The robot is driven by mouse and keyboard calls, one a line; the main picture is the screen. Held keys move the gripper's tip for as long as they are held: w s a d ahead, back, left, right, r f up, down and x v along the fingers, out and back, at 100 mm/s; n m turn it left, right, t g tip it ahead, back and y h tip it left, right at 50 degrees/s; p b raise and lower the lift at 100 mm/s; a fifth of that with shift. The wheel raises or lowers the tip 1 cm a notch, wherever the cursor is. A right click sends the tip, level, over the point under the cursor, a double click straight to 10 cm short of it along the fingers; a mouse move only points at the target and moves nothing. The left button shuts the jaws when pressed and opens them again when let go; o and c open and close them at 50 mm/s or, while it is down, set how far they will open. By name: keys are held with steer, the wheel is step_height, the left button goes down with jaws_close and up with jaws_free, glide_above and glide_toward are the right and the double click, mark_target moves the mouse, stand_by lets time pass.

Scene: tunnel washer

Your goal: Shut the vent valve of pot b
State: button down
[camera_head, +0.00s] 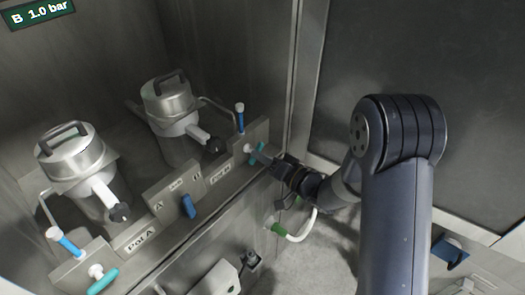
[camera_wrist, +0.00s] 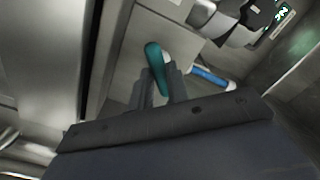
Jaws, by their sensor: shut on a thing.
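Pot B (camera_head: 172,112), a steel pot with a dark lid handle, stands behind a panel labelled Pot B (camera_head: 222,172). On that panel are a teal valve handle (camera_head: 257,150) and an upright blue-handled valve (camera_head: 240,116). No label tells which is the vent valve. My gripper (camera_head: 266,158) is at the teal handle. In the wrist view the teal handle (camera_wrist: 155,60) lies between the two fingers of my gripper (camera_wrist: 160,82), which are shut on it. The blue handle (camera_wrist: 208,77) lies just to the right, apart from the fingers. The fingers partly hide the teal handle in the head view.
Pot A (camera_head: 75,160) stands at the left with its own teal handle (camera_head: 103,281) and blue-handled valve (camera_head: 67,244). A blue selector lever (camera_head: 188,206) sits between the panels. A white hose with a green sleeve (camera_head: 279,229) hangs below my gripper.

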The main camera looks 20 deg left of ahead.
steer(key=m+p, duration=0.2)
steer(key=m, duration=0.3)
steer(key=shift+r+p, duration=0.15)
steer(key=shift+p, duration=0.15)
steer(key=m+p, duration=0.1)
steer(key=m, duration=0.3)
steer(key=shift+p, duration=0.4)
steer(key=shift+f, duration=0.2)
steer(key=c, duration=0.6)
jaws_free()
steer(key=shift+d, duration=0.1)
steer(key=v, duration=0.7)
steer(key=shift+s+d+b, duration=0.2)
steer(key=shift+d+b, duration=0.15)
